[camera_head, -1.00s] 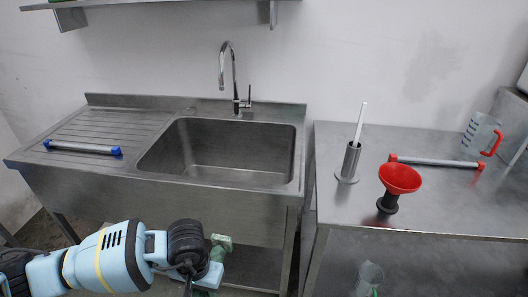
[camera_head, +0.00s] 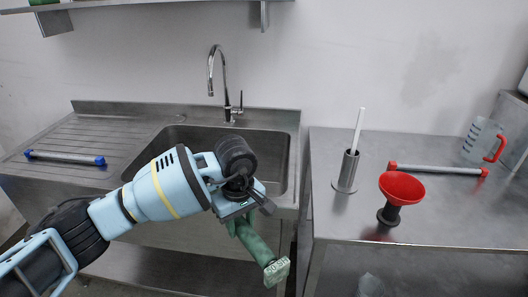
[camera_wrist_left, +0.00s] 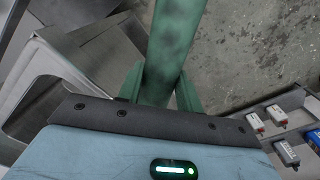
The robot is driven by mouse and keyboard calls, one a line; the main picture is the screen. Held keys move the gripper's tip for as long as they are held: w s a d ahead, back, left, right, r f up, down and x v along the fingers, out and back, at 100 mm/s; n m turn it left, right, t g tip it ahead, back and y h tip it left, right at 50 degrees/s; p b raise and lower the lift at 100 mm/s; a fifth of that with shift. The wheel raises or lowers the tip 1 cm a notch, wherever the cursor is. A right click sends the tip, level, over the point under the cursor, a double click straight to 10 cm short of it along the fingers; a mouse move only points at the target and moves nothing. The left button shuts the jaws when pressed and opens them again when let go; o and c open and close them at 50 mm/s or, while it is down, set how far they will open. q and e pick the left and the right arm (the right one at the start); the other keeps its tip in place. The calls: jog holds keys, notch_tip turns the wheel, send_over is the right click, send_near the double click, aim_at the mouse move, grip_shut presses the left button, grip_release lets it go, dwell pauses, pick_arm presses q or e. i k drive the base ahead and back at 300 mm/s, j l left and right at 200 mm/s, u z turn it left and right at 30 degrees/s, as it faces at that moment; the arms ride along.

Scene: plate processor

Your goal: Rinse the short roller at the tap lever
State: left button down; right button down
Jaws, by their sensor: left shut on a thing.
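My left gripper (camera_head: 240,218) is shut on a green bar-shaped piece, seemingly the short roller (camera_head: 257,246), with a pale green block-like end. It holds it tilted in front of the sink's front edge, outside the basin. In the left wrist view the roller (camera_wrist_left: 172,40) runs up between the green fingers. The tap (camera_head: 222,72) rises at the back of the sink (camera_head: 180,140), with its thin upright tap lever (camera_head: 241,99) on the right side. The tap lever is clear of the gripper. My arm hides part of the basin. My right gripper is not in view.
A blue-ended roller (camera_head: 65,157) lies on the drainboard. On the right table (camera_head: 330,220) are a metal holder with a white stick (camera_head: 347,172), a red funnel (camera_head: 402,187), a red-ended roller (camera_head: 437,169) and a jug (camera_head: 480,138). A shelf (camera_head: 160,5) hangs above.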

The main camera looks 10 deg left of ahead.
aim_at(241, 111)
jog(key=i, duration=0.9)
